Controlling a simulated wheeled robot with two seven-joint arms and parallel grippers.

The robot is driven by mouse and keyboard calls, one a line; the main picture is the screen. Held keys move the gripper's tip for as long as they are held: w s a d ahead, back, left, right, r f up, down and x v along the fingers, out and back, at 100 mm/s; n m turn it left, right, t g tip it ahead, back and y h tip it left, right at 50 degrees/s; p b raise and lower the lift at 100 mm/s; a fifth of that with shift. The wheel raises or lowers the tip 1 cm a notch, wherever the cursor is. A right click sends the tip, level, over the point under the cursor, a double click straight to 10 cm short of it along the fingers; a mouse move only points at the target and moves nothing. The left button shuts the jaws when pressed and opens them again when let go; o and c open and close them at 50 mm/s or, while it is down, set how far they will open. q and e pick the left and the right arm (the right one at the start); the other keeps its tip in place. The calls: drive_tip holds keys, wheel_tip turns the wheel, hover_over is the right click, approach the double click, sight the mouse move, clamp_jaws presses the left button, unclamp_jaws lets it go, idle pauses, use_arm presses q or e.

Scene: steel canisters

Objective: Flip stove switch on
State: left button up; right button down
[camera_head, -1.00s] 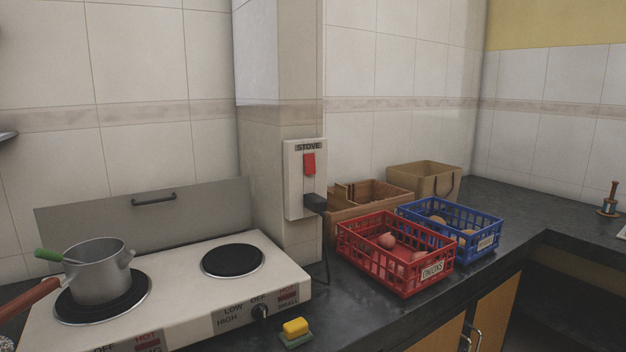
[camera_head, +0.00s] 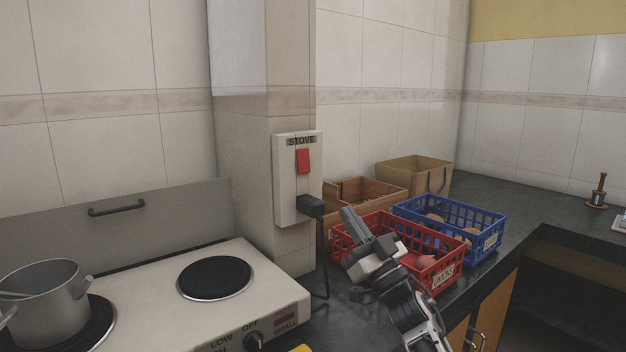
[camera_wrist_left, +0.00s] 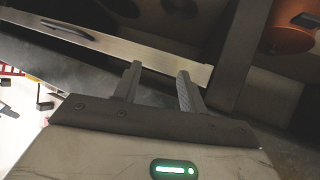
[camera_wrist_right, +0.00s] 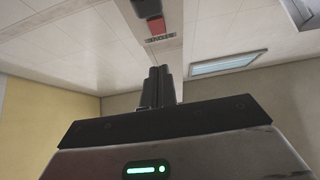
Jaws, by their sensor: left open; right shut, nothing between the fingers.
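The stove switch is a red rocker (camera_head: 303,161) on a white wall plate (camera_head: 285,190) labelled STOVE, fixed to the tiled pillar. A black plug with a cord (camera_head: 311,206) sits in the lower part of the plate. My right gripper (camera_head: 348,217) is shut and empty, below and to the right of the switch, in front of the red crate and apart from the plate. In the right wrist view the red switch (camera_wrist_right: 156,25) shows beyond the shut fingers (camera_wrist_right: 158,85). My left gripper (camera_wrist_left: 160,85) is open and empty in its wrist view; the head view does not show it.
The stove (camera_head: 180,320) with a pot (camera_head: 45,305) stands at left. A red crate (camera_head: 440,273), a blue crate (camera_head: 480,222) and brown boxes (camera_head: 415,172) stand on the dark counter to the right. The space in front of the switch is clear.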

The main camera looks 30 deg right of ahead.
sight(304, 165)
drive_tip(key=x, duration=0.4)
drive_tip(key=w+f+x, duration=0.1)
drive_tip(key=x, duration=0.3)
drive_tip(key=f+x, duration=0.1)
drive_tip(key=x, duration=0.3)
drive_tip(key=shift+w+a+p, duration=0.1)
drive_tip(key=shift+w+p, duration=0.2)
drive_tip(key=shift+p, duration=0.05)
drive_tip(key=shift+w, duration=0.25)
drive_tip(key=shift+w+a, duration=0.1)
